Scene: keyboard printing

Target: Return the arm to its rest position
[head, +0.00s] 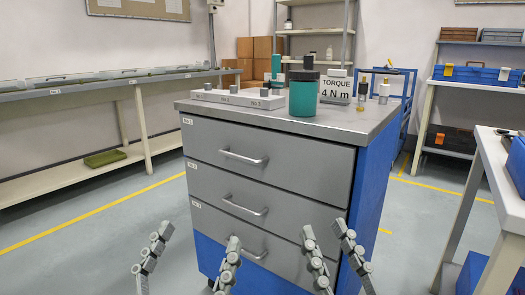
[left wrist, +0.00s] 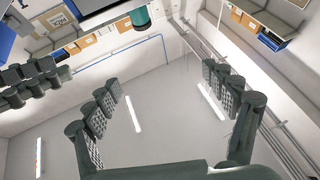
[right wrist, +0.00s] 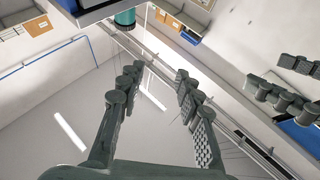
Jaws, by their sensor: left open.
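My left gripper (head: 198,238) is low in the head view, in front of the drawer cabinet (head: 265,165). Its fingers are wide apart and empty in the left wrist view (left wrist: 158,85). My right gripper (head: 326,232) is to its right, by the cabinet's front right corner. In the right wrist view (right wrist: 156,76) its fingers are apart with nothing between them. Both grippers point upward and are below the cabinet top. Most of both arms is out of the head view.
On the cabinet top stand a teal jar with a dark lid (head: 304,92), a grey block with knobs (head: 238,98) and a torque sign (head: 336,87). A long shelf bench (head: 80,90) is at left. A white table (head: 500,165) is at right. Floor around is clear.

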